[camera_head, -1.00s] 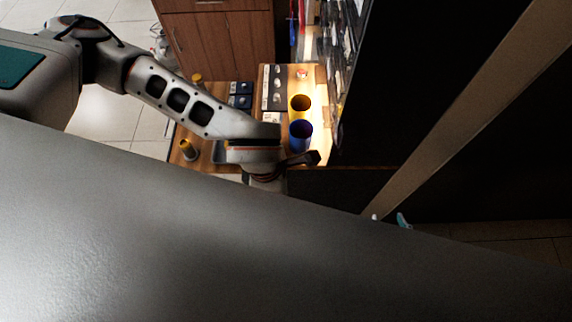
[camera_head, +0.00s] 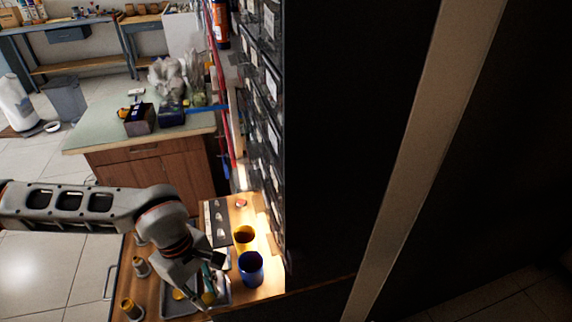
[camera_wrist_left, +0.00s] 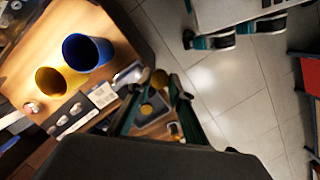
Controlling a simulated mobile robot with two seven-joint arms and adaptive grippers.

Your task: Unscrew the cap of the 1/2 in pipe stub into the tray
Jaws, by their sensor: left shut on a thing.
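My left gripper (camera_head: 207,287) is over the grey tray (camera_head: 167,309) on the wooden bench. I cannot tell which stub is the 1/2 in one. My right gripper is not in view.
A blue cup (camera_head: 251,269) and a yellow cup (camera_head: 244,238) stand right of the gripper. Dark shelving with bins (camera_head: 262,110) rises along the bench's right side. A green-topped cabinet (camera_head: 110,135) stands behind. Tiled floor is free at left.

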